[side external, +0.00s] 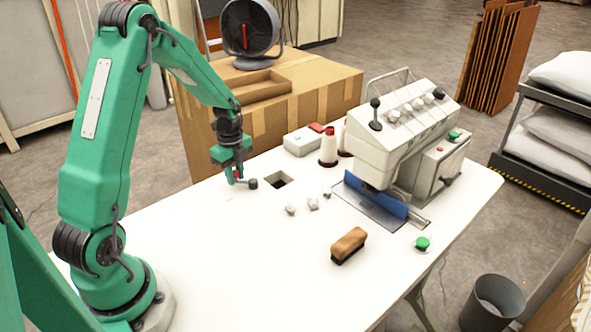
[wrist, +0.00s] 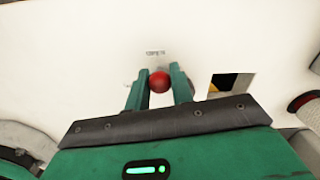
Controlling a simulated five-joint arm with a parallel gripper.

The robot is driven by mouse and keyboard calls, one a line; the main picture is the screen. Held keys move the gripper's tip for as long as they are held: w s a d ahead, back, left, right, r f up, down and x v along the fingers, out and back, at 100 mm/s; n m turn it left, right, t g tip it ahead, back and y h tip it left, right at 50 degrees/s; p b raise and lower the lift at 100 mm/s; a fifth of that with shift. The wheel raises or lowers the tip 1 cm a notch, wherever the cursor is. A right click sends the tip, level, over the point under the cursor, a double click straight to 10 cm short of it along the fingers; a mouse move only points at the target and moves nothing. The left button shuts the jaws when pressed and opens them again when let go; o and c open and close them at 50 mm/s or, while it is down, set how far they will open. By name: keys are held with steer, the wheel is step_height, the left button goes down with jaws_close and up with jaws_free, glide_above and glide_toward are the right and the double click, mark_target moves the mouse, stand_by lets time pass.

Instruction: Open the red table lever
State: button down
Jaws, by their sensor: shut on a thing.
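The red table lever shows in the wrist view as a round red knob (wrist: 159,82) at the white table top. My gripper (wrist: 160,88) has its two green fingers on either side of the knob and is shut on it. In the side view my gripper (side external: 237,178) points down at the table, left of the square hole, and its fingers mostly hide the lever. The lever's shaft and base are hidden, so I cannot tell its angle.
A square hole (side external: 278,180) is cut in the table (side external: 215,250) just right of my gripper. Small grey knobs (side external: 313,204), a brush (side external: 348,245), thread cones (side external: 329,148) and a sewing machine (side external: 412,115) stand farther right. The table's front left is clear.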

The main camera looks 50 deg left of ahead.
steer(key=m, duration=0.2)
steer(key=w+a+m, duration=0.1)
steer(key=shift+w+m, duration=0.15)
steer(key=shift+m, duration=0.25)
steer(key=shift+w+a+m, duration=0.1)
steer(key=shift+w+m, duration=0.25)
steer(key=shift+m, duration=0.45)
steer(key=shift+w+a+m, duration=0.1)
steer(key=shift+w+m, duration=0.25)
steer(key=shift+m, duration=0.45)
steer(key=c, duration=1.2)
jaws_free()
steer(key=shift+c, duration=0.2)
step_height(320, 180, up, 8)
